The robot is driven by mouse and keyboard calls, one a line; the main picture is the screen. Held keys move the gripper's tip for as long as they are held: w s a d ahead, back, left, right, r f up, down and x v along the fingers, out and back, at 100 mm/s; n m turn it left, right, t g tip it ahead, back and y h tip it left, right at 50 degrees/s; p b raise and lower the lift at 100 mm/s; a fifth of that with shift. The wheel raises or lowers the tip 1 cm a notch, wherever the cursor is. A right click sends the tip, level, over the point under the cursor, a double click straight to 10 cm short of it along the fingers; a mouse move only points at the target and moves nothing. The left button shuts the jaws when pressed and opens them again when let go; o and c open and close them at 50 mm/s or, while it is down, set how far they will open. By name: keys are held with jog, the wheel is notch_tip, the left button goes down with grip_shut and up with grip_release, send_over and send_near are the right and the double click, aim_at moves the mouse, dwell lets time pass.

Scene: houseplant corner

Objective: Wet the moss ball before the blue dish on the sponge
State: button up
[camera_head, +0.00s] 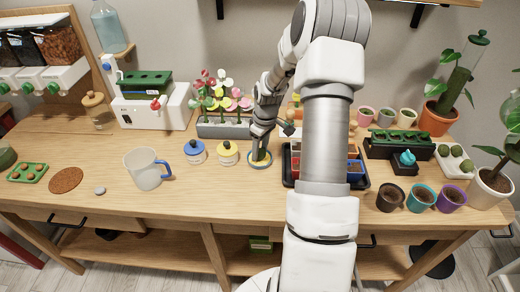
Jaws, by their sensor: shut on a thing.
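A teal-blue piece (407,158) sits on a dark block (404,169) at the right; I cannot tell whether these are a dish and a sponge.
A dark tray (289,176) with coloured pots lies partly behind my arm. A mug (145,170) stands farther left. Pots (421,199) line the right front.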

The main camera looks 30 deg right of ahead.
dwell(0.4)
jog(key=shift+r+p, duration=2.45)
jog(key=shift+r, duration=1.05)
jog(key=shift+a, duration=0.1)
